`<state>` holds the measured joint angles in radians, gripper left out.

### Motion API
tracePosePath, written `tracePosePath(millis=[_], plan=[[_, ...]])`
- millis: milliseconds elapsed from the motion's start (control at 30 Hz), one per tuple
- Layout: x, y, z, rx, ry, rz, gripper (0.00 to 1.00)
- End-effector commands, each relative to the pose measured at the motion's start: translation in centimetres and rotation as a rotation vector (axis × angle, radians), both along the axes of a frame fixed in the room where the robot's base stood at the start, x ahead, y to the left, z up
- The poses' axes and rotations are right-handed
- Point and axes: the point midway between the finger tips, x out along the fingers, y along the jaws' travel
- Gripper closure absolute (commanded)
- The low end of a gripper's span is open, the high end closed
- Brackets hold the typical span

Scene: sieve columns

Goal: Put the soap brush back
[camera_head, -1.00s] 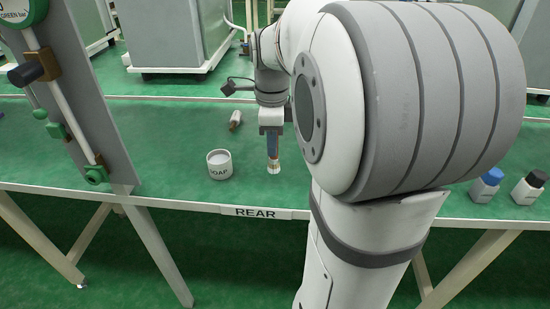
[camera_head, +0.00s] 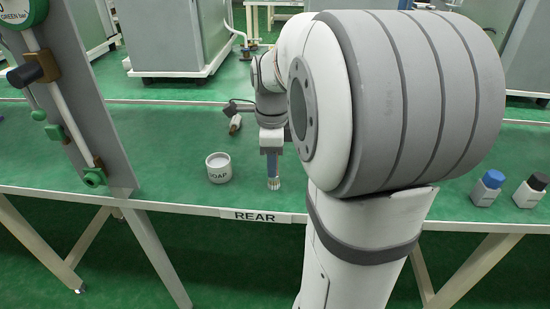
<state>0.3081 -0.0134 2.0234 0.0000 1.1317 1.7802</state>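My gripper (camera_head: 272,160) points straight down over the green table, right of the soap pot. It appears shut on the soap brush (camera_head: 273,183), whose pale bristle end shows below the fingers. The rest of the brush is hidden by the fingers. The bristles are close to the table top; I cannot tell whether they touch it. The white soap pot (camera_head: 219,174), labelled "SOAP", stands upright to the left of the brush, apart from it. Its opening faces up, and nothing stands in it.
A small pale object with a dark end (camera_head: 235,125) lies behind the pot. A grey panel (camera_head: 85,110) with a rod and green fittings stands at left. Blue-capped (camera_head: 487,188) and black-capped (camera_head: 529,190) bottles stand at right. A "REAR" label (camera_head: 255,216) marks the near edge.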

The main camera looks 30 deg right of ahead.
Motion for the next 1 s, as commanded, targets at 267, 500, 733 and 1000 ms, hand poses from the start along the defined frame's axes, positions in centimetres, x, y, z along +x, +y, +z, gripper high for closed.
tracePosePath(millis=[267, 500, 733, 1000], plan=[[0.0, 0.0, -0.3, 0.000, -0.001, -0.001, 0.60], [0.2, 0.0, 4.6, -0.001, -0.002, -0.001, 0.60], [0.2, 0.0, 7.4, 0.000, -0.001, -0.001, 0.60], [0.2, 0.0, 7.8, 0.000, 0.000, -0.002, 0.60]])
